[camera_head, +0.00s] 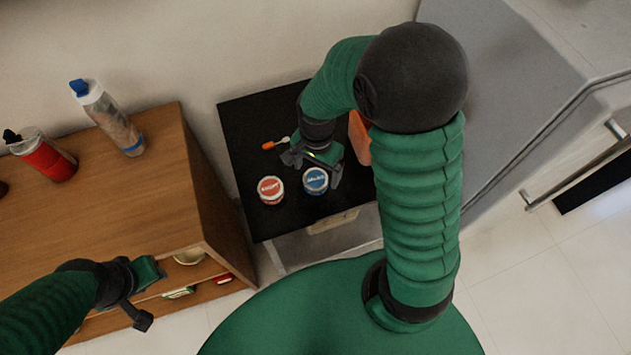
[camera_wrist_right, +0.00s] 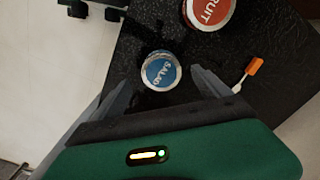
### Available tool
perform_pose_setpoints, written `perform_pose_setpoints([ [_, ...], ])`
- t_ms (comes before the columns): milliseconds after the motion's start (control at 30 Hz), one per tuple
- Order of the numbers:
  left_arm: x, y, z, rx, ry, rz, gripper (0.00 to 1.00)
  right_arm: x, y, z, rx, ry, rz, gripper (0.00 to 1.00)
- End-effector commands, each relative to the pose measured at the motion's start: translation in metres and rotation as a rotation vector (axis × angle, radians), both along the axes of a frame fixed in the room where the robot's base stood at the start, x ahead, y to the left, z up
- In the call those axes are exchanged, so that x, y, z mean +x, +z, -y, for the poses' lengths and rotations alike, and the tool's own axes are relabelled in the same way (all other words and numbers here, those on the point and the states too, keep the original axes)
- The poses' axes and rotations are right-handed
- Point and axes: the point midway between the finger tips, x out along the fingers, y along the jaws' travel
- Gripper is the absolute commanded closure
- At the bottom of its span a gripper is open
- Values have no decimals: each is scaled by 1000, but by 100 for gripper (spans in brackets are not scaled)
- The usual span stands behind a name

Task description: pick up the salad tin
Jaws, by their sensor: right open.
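The salad tin (camera_head: 316,180) is a small round tin with a blue lid, standing on the black table near its front edge. In the right wrist view the tin (camera_wrist_right: 161,71) shows its lettering between the two finger lines. My right gripper (camera_head: 313,168) is open over the table, close to the tin, with its fingers apart and nothing between them gripped. In the right wrist view the gripper (camera_wrist_right: 160,85) has one finger on each side of the tin's near part. My left gripper (camera_head: 148,295) is by the wooden cabinet, far from the tin; its jaw gap is unclear.
A red-lidded fruit tin (camera_head: 270,189) stands just left of the salad tin; it also shows in the right wrist view (camera_wrist_right: 208,10). An orange-handled utensil (camera_head: 275,144) lies behind them on the black table (camera_head: 245,120). Bottles (camera_head: 112,120) stand on the wooden cabinet (camera_head: 120,210).

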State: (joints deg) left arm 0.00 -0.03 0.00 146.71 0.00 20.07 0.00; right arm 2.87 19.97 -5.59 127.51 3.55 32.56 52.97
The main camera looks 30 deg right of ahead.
Motion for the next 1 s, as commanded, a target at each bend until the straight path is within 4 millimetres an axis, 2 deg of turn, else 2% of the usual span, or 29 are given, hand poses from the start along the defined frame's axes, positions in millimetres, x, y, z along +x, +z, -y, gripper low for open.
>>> perform_pose_setpoints([
  [100, 0, -4, 0, 0, 0, 0, 64, 0, -25, -1, 0, -1, -7, 13],
  [200, 0, -7, 0, 0, 0, 0, 64, 1, -41, -2, 1, -1, -6, 13],
  [467, 0, -7, 0, 0, 0, 0, 64, 1, -46, -2, 0, 0, 0, 13],
  [567, 0, -7, 0, 0, 0, 0, 64, 1, -46, -2, 1, 0, 0, 24],
  [1000, 0, -7, 0, 0, 0, 0, 64, 2, -46, -2, 0, 0, -1, 82],
])
